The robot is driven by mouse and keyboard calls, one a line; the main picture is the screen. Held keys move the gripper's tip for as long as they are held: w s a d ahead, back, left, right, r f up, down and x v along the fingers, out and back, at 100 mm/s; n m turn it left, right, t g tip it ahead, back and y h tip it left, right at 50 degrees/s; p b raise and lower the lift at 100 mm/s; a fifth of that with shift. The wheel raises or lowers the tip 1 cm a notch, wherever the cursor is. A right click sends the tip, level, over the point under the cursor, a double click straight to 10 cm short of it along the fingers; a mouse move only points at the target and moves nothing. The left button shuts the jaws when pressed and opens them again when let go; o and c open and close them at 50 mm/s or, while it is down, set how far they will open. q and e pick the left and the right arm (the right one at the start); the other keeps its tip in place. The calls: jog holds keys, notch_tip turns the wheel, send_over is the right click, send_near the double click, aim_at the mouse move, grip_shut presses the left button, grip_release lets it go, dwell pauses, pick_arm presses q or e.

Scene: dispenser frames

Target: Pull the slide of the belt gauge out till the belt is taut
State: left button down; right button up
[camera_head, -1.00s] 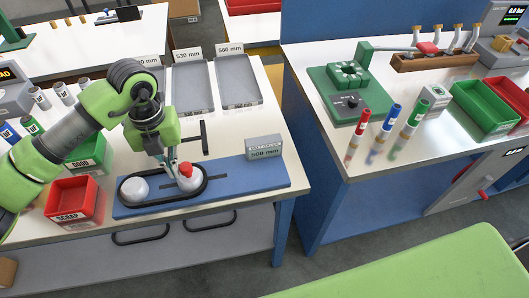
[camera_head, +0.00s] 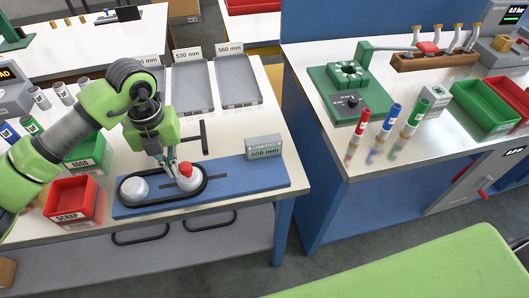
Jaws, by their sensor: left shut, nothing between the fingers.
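The belt gauge is a blue base plate (camera_head: 262,176) on the white table, with a slot along it. A dark belt (camera_head: 160,202) loops around a white pulley (camera_head: 134,189) at the left and a second white pulley with a red knob (camera_head: 186,170) on top. My left gripper (camera_head: 172,167) is shut and empty, pointing down just left of the red knob. I cannot tell if it touches the knob. A display block (camera_head: 264,148) reading 500 mm stands at the plate's right. My right gripper is not in view.
A red SCRAP bin (camera_head: 72,199) and a green GOOD bin (camera_head: 88,152) stand left of the gauge. Grey trays (camera_head: 237,82) lie behind it. A dark T-shaped handle (camera_head: 204,138) stands behind the plate. The plate's right half is clear.

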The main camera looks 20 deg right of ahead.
pick_arm(q)
jog(key=shift+s+d+f, duration=0.1)
notch_tip(320, 180, up, 7)
jog(key=p, duration=0.3)
dwell(0.7)
dwell(0.4)
